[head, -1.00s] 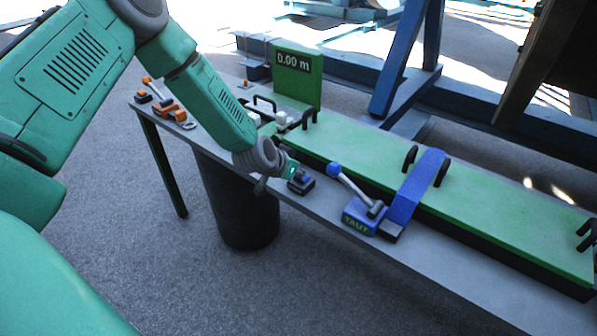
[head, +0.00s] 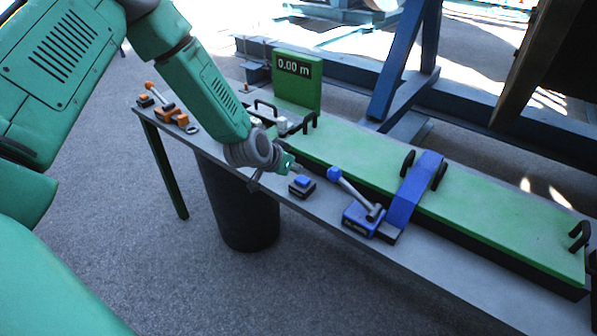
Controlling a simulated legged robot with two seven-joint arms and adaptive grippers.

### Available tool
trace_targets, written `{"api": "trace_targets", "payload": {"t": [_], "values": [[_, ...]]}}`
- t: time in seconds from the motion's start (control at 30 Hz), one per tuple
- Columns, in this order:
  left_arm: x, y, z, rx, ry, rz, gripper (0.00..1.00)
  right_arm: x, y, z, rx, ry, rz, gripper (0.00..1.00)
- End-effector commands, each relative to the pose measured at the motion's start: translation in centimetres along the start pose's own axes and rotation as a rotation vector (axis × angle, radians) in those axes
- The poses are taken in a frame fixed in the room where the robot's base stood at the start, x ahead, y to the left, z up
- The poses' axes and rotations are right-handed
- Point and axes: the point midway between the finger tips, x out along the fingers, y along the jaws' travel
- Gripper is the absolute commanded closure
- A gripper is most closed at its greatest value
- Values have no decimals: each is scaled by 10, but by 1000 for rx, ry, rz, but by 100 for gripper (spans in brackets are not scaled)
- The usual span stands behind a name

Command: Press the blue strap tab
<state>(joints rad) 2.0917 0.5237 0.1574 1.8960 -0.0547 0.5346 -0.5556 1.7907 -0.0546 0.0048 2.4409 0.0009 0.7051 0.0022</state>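The blue tab (head: 302,182) sits on a small black base on the grey table edge, left of the blue lever buckle (head: 359,219). The buckle's lever tilts up to the left to a blue knob. Its label is dark and too small to read. A blue strap (head: 416,190) runs from beside the buckle over the green channel. My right gripper is not in view.
An orange lever buckle (head: 170,112) is at the far left end. Black hoops rise from the green channel (head: 490,219). A dark bin (head: 239,205) stands under the grey table.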

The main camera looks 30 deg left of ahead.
Motion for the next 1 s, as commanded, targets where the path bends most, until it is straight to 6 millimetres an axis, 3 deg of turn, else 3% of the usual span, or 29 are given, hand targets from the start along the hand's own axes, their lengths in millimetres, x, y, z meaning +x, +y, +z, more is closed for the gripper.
{"api": "trace_targets", "payload": {"t": [0.2, 0.4, 1.0], "values": [[-44, 1, -3, 2, 4, 0, 100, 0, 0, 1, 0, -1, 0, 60], [-64, 0, -2, 1, 6, -1, 100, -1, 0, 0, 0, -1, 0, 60], [-66, 0, -2, 2, 6, -1, 100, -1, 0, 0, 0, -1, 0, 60]]}}
